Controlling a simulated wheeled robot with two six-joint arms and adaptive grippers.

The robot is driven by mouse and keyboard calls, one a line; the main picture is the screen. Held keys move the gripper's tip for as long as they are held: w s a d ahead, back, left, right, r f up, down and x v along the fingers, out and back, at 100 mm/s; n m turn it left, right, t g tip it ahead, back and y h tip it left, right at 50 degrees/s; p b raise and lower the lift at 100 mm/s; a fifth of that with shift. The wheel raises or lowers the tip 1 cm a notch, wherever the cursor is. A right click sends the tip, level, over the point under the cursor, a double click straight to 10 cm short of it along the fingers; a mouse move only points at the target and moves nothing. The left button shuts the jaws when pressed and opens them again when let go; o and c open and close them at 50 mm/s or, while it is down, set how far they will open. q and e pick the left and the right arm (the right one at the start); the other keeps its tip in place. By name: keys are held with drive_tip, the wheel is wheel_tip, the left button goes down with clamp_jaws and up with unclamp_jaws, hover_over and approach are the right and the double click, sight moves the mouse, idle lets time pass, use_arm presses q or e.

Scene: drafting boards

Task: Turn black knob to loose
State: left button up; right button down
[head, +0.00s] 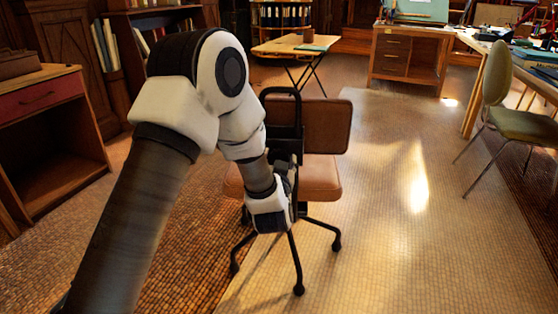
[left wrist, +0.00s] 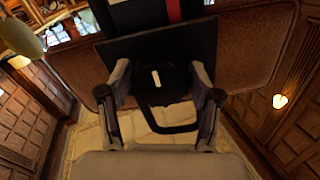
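The black knob (left wrist: 158,84) with a short white mark shows in the left wrist view, at the rear of the office chair. The white mark looks upright in that view. My left gripper (left wrist: 159,72) has one finger on each side of the knob. Its fingers are spread about as wide as the knob, and I cannot tell whether they press on it. In the head view my left gripper (head: 290,170) is at the chair's back, and its own wrist hides the knob. The chair has a brown backrest (head: 327,125) and seat (head: 321,180). My right gripper is out of view.
A black loop (head: 283,93) rises beside the backrest; a black loop (left wrist: 168,127) also shows close by the knob in the left wrist view. A wooden cabinet (head: 45,140) stands left, a folding table (head: 290,46) behind, a green chair (head: 500,105) right. Floor right of the office chair is clear.

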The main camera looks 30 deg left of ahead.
use_arm(q)
drive_tip(key=c, duration=0.5)
drive_tip(key=shift+c, duration=0.2)
